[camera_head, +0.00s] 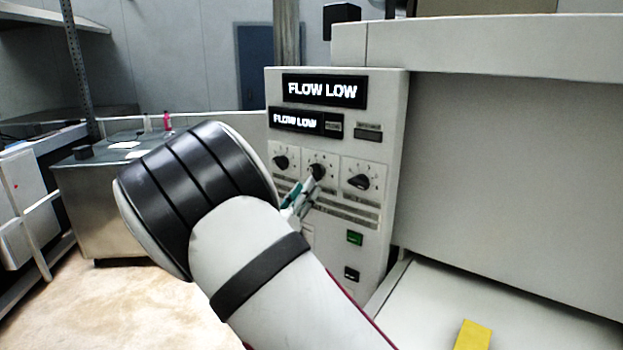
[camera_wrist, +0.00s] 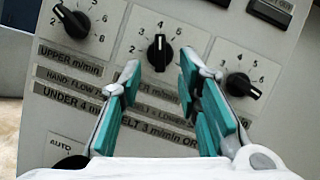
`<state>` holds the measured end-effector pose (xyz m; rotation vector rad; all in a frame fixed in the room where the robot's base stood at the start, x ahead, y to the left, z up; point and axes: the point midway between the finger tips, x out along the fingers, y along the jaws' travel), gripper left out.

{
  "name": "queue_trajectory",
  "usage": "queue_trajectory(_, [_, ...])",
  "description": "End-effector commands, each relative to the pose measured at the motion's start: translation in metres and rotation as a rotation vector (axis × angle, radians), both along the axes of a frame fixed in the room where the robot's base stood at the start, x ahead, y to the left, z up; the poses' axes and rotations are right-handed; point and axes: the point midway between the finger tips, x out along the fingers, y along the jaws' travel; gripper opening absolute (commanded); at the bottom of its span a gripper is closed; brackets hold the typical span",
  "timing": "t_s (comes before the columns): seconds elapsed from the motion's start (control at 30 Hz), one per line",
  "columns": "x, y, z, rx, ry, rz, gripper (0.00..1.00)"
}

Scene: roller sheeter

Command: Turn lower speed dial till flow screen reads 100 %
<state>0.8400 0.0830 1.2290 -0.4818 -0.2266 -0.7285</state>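The flow screen (camera_head: 323,91) at the top of the light grey control panel reads "FLOW LOW". Three black dials sit in a row below it. The middle dial (camera_head: 318,172) has a partly covered label ending in "m/min"; its knob (camera_wrist: 160,52) points up, near 4, in the wrist view. The left dial (camera_wrist: 72,20) is labelled "UPPER m/min". My gripper (camera_head: 301,196) is open in front of the panel, just below the middle dial. In the wrist view, its teal-padded fingers (camera_wrist: 158,78) stand apart, with the middle knob above the gap and nothing held.
A smaller display (camera_head: 296,121) also reads "FLOW LOW". The right dial (camera_head: 359,182) sits close beside the middle one. A green button (camera_head: 355,238) and a black switch (camera_head: 352,274) are lower down. A large light machine body (camera_head: 510,180) stands right of the panel.

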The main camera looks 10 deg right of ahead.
Motion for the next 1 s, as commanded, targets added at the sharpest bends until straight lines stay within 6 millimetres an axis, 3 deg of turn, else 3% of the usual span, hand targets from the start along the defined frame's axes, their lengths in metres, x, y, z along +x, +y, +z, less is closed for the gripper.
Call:
queue_trajectory(0.3, [0.030, -0.024, 0.015, 0.001, -0.001, 0.000, 0.31])
queue_trajectory(0.67, [0.035, -0.028, 0.017, 0.001, 0.001, 0.001, 0.31])
queue_trajectory(0.7, [0.035, -0.028, 0.017, 0.001, 0.001, 0.001, 0.29])
queue_trajectory(0.83, [0.034, -0.027, 0.017, 0.001, 0.001, 0.001, 0.00])
queue_trajectory(1.0, [0.034, -0.027, 0.017, 0.001, 0.001, 0.001, 0.00])
